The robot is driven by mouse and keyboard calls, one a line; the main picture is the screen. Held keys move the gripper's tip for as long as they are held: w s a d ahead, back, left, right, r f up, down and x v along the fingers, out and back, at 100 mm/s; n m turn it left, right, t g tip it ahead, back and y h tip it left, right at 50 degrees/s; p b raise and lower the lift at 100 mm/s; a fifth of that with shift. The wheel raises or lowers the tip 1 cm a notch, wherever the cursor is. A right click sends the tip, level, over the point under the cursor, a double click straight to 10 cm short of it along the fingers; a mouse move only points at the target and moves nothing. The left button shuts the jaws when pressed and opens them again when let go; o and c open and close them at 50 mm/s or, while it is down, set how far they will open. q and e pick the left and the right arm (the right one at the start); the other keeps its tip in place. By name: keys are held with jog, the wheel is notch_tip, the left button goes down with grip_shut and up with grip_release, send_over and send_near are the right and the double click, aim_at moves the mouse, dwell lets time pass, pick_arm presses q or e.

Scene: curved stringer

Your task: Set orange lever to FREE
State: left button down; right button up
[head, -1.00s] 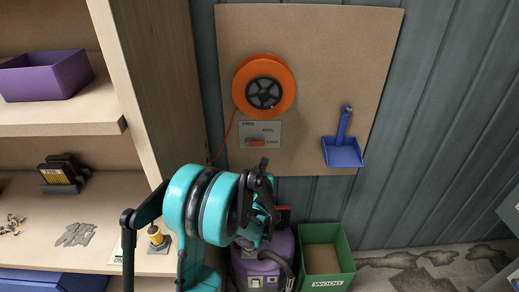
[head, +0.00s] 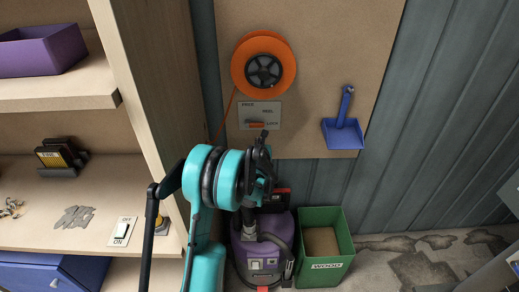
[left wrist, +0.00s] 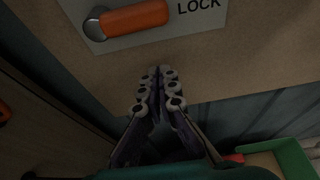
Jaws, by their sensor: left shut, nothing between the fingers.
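The orange lever (head: 257,125) sits on a grey plate (head: 274,108) marked FREE, REEL and LOCK, below the orange reel (head: 263,64) on the brown board. The lever lies level and points right, toward the word LOCK. In the left wrist view, the lever (left wrist: 134,18) shows at the top with its round pivot at its left end. My left gripper (left wrist: 157,74) is shut and empty, just below the plate and apart from the lever. In the head view, the left gripper (head: 262,140) is partly hidden by my arm. My right gripper is not in view.
A wooden shelf (head: 175,70) stands left of the board. A blue dustpan (head: 344,133) hangs at the board's right. A purple vacuum (head: 250,258) and a green wood bin (head: 345,250) stand below. The grey wall at right is clear.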

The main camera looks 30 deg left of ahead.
aim_at(254, 124)
pick_arm(q)
jog(key=r, duration=0.3)
jog(key=shift+w+a+r+b, duration=0.25)
jog(key=shift+w+r+b, duration=0.05)
jog(key=shift+w+r, duration=0.05)
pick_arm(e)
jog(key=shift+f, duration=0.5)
pick_arm(q)
jog(key=shift+w, duration=0.1)
